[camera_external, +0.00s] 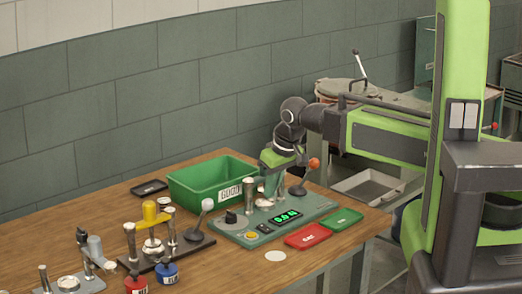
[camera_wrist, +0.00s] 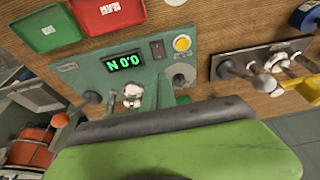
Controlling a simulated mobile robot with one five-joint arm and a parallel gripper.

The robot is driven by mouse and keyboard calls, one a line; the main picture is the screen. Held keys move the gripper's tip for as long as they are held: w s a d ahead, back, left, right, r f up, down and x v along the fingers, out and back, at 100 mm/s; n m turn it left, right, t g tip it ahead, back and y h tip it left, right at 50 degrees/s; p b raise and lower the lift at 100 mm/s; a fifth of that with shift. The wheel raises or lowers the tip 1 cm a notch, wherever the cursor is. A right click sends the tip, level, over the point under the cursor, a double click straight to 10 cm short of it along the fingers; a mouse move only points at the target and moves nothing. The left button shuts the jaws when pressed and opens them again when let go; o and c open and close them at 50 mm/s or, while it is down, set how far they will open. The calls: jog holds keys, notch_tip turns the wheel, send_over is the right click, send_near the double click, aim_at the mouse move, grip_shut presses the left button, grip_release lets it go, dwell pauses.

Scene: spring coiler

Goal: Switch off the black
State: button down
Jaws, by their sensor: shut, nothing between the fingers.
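The green spring tester (camera_external: 268,222) lies on the wooden table, with a lit green display (camera_external: 286,217). A small black rocker switch (camera_wrist: 157,48) sits on its panel between the display (camera_wrist: 126,61) and a yellow button (camera_wrist: 182,43) in the wrist view. Which way the rocker is pressed is too small to tell. My gripper (camera_external: 272,188) is shut and empty, pointing down over the tester. Its green body fills the lower part of the wrist view, so part of the tester is hidden. I cannot tell whether it touches the tester.
A green bin (camera_external: 190,190) marked GOOD stands behind the tester. A lever with an orange knob (camera_external: 314,163) rises at its right. Red (camera_external: 306,236) and green (camera_external: 342,219) trays lie at the front right. Coiling fixtures (camera_external: 150,245) stand left.

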aim_at(262, 225)
jog(key=b+x, duration=0.7)
jog(key=x, duration=0.2)
jog(key=shift+s+d+f+b, duration=0.15)
jog(key=shift+f+b, duration=0.2)
jog(key=shift+f, duration=0.1)
jog(key=shift+f+b, duration=0.4)
jog(key=shift+b, duration=0.05)
jog(key=shift+r, duration=0.3)
jog(key=shift+s+d+f, duration=0.15)
jog(key=shift+s+d, duration=0.45)
